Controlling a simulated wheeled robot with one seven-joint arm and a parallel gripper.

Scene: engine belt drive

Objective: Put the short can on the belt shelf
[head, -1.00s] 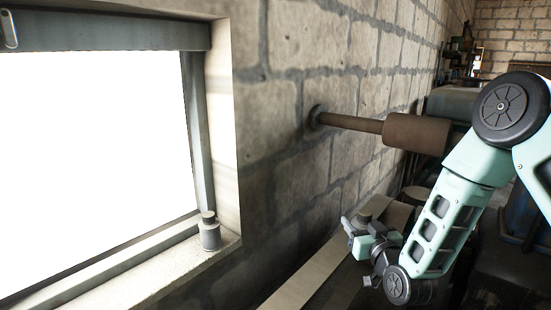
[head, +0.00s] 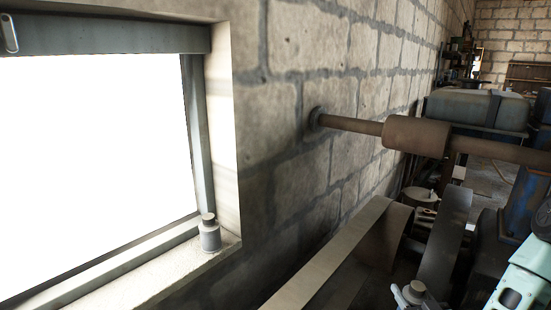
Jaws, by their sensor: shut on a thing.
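My gripper (head: 408,298) is at the bottom edge of the head view, right of centre, and mostly cut off by the frame. It is shut on a small grey can with a round cap (head: 417,287); only the can's top shows. A similar grey can with a brownish cap (head: 210,236) stands upright on the window sill at the left, well apart from my gripper. A long flat pale belt (head: 335,252) runs diagonally below the brick wall, left of my gripper. I cannot tell for certain which surface is the belt shelf.
A horizontal shaft with a brown roller (head: 416,134) sticks out from the wall. A dark curved belt strip (head: 446,235) rises just right of my gripper. Blue-grey machinery (head: 478,110) fills the back right. The sill (head: 130,288) has bare room in front of its can.

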